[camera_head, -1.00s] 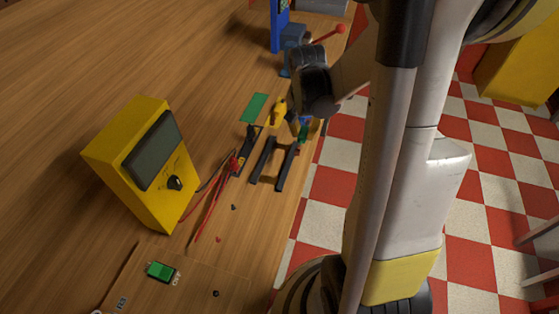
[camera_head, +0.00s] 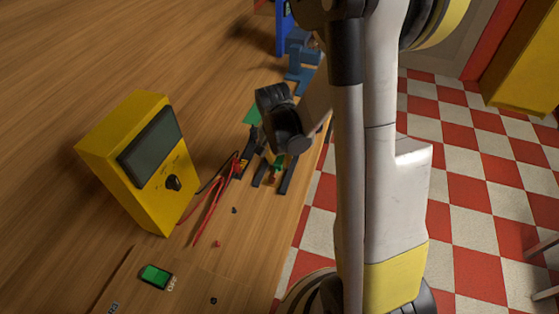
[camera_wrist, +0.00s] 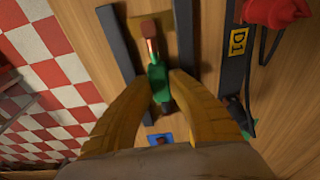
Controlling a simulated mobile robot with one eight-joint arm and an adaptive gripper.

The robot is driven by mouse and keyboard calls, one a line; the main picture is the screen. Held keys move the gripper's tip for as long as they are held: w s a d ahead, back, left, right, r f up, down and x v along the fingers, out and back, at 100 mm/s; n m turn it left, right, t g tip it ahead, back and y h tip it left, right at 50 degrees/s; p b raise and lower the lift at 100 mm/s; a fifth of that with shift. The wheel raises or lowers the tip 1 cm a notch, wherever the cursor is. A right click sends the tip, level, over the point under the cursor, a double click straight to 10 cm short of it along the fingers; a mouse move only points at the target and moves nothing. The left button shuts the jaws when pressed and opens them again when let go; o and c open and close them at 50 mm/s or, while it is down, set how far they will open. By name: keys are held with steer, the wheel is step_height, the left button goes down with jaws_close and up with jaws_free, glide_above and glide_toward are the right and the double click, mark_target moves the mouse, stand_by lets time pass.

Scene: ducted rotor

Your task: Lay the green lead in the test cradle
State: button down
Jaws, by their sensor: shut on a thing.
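The green lead (camera_wrist: 157,82), with a red-brown end, is between the yellow fingertips of my gripper (camera_wrist: 160,88) in the wrist view. My gripper is shut on it. Two dark parallel bars, seemingly the test cradle (camera_wrist: 123,50), lie on the wood on either side of the lead. The red-brown end points along the gap, over a tan patch (camera_wrist: 165,42). In the head view the lead (camera_head: 279,161) shows between the bars (camera_head: 287,178), below my dark wrist. I cannot tell whether the lead touches the cradle or hangs above it.
A black holder labelled D1 (camera_wrist: 237,60) stands right of the bars in the wrist view. A yellow meter (camera_head: 140,160) with red and black leads stands left in the head view. A green switch (camera_head: 156,276) is at the front. The table edge is close right of the cradle.

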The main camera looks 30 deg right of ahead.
mark_target(277, 165)
steer(key=shift+f, duration=0.1)
steer(key=shift+f, duration=0.15)
steer(key=c, duration=1.6)
jaws_free()
steer(key=shift+c, duration=0.2)
steer(key=shift+r, duration=0.2)
step_height(277, 165, up, 12)
steer(key=s+a+p, duration=0.1)
steer(key=a+p, duration=0.1)
steer(key=p, duration=0.2)
steer(key=s+a+r+n+t+y, duration=0.1)
steer(key=s+a+r+n+t, duration=0.5)
steer(key=s+a+r+n, duration=0.4)
steer(key=shift+a+r, duration=0.75)
steer(key=shift+r, duration=0.1)
steer(key=shift+w, duration=0.1)
